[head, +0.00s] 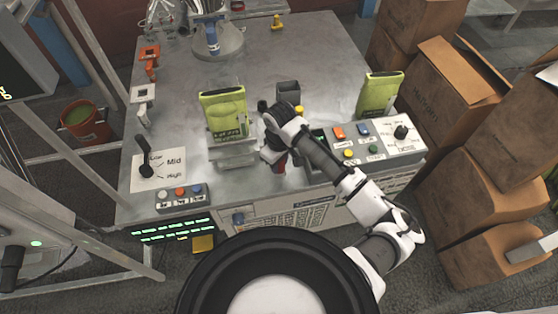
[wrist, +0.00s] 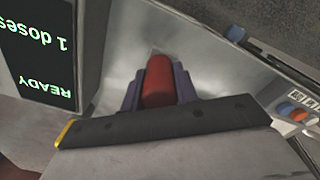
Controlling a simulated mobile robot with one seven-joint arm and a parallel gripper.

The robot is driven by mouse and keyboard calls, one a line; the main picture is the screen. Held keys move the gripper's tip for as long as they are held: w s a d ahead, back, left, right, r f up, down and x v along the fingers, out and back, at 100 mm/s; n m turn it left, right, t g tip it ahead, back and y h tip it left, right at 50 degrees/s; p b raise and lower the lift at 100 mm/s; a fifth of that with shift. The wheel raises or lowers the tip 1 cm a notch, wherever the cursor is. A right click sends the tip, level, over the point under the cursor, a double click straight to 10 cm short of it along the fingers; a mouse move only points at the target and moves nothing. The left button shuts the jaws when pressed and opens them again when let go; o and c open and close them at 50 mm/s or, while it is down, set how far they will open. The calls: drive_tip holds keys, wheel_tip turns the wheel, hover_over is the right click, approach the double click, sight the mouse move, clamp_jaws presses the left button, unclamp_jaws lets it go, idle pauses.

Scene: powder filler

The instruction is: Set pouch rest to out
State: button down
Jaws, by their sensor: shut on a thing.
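My gripper (head: 277,162) is at the front of the steel table, just right of the bright green pouch (head: 226,114). In the wrist view my gripper (wrist: 158,72) has its purple fingers shut on a red handle (wrist: 159,85), one finger on each side. A little red also shows by the gripper in the head view. A metal ledge (head: 235,157), which looks like the pouch rest, lies in front of the pouch. The arm and gripper hide most of the handle, and how it joins the ledge cannot be seen.
A screen reading READY, 1 doses (wrist: 40,50) stands close beside the gripper. A button panel with a dial (head: 401,132) and a second green pouch (head: 379,95) are to the right. A black lever (head: 145,160) is at left. Cardboard boxes (head: 450,95) crowd the right side.

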drive_tip(key=shift+s+f, duration=0.1)
drive_tip(key=shift+s, duration=0.1)
drive_tip(key=c, duration=1.1)
unclamp_jaws()
wheel_tip(320, 180, up, 14)
drive_tip(key=shift+b, duration=0.6)
